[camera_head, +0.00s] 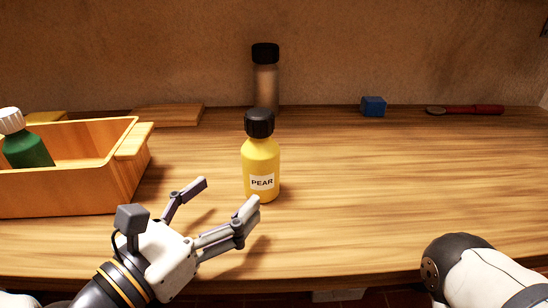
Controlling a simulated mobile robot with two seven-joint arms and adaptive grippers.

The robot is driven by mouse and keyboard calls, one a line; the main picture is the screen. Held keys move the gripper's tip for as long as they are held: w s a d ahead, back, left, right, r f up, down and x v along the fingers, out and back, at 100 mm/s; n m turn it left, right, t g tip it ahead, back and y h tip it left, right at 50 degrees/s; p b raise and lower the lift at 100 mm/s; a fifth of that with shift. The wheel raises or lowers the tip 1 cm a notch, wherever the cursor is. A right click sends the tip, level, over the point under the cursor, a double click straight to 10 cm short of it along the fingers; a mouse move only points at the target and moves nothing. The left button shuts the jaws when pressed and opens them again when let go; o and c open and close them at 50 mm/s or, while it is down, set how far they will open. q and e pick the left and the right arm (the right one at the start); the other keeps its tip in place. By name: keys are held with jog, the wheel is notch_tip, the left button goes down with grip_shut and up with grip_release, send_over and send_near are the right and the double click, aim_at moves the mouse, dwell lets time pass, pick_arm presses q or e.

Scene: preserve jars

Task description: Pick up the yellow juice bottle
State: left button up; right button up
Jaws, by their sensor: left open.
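The yellow juice bottle (261,160) stands upright on the wooden table, near the middle of the head view. It has a black cap and a white label reading PEAR. My left gripper (228,191) is open and empty, in front of the bottle and to its left. Its right finger overlaps the bottle's lower left edge in the picture; I cannot tell whether they touch. My right arm (485,275) shows at the lower right, but its gripper is out of view.
A wooden crate (70,190) at the left holds a green bottle (27,150) with a white cap. A tall jar (266,85) with a black lid stands behind the yellow bottle. A blue cube (373,106) and a red-handled utensil (470,110) lie at the back right. The table's right side is clear.

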aim_at(262, 168)
pick_arm(q)
jog(key=p+x, duration=0.1)
jog(key=x, duration=0.9)
jog(key=shift+d+f, duration=0.15)
jog(key=shift+f, duration=0.05)
grip_shut()
